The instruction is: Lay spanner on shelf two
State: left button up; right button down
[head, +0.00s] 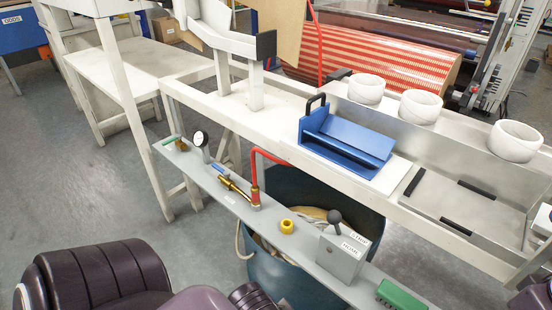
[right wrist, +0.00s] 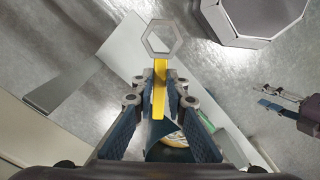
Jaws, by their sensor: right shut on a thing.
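My right gripper (right wrist: 160,98) is shut on the spanner's yellow handle (right wrist: 159,75) in the right wrist view. The spanner's grey hexagonal ring head (right wrist: 145,40) sticks out beyond the fingertips. My left gripper (right wrist: 265,96) shows small at the right of that view, with its fingers apart and nothing seen between them. Neither gripper shows clearly in the head view; dark purple parts of my arms fill its lower left. A long narrow grey shelf (head: 210,187) runs diagonally across the head view. I see no label naming shelf two.
The grey shelf carries a gauge (head: 200,139), a brass valve (head: 236,187), a yellow ring (head: 287,226), a lever box (head: 342,252) and a green block (head: 402,296). A teal bin (head: 272,262) stands below. A blue tray (head: 345,140) and white rolls (head: 421,107) sit on the white bench (head: 270,135).

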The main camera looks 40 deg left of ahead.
pick_arm(q)
jog(key=shift+s+r, duration=0.25)
jog(key=shift+r, duration=0.4)
pick_arm(e)
jog(key=shift+w, duration=0.15)
notch_tip(320, 180, down, 5)
jog(key=shift+f+b, duration=0.1)
jog(key=shift+b, duration=1)
notch_tip(320, 180, down, 5)
jog(key=shift+r+b, duration=0.1)
jog(key=shift+b, duration=0.7)
pick_arm(q)
jog(key=w+d+r+t, duration=0.1)
jog(key=w+t, duration=0.1)
jog(key=w, duration=0.3)
jog(key=w+d+r+t+h, duration=0.1)
jog(key=w+d+t, duration=0.1)
jog(key=w, duration=0.3)
jog(key=shift+t, duration=0.4)
jog(key=shift+s+a+f, duration=0.15)
jog(key=shift+s+f, duration=0.15)
jog(key=shift+s, duration=0.15)
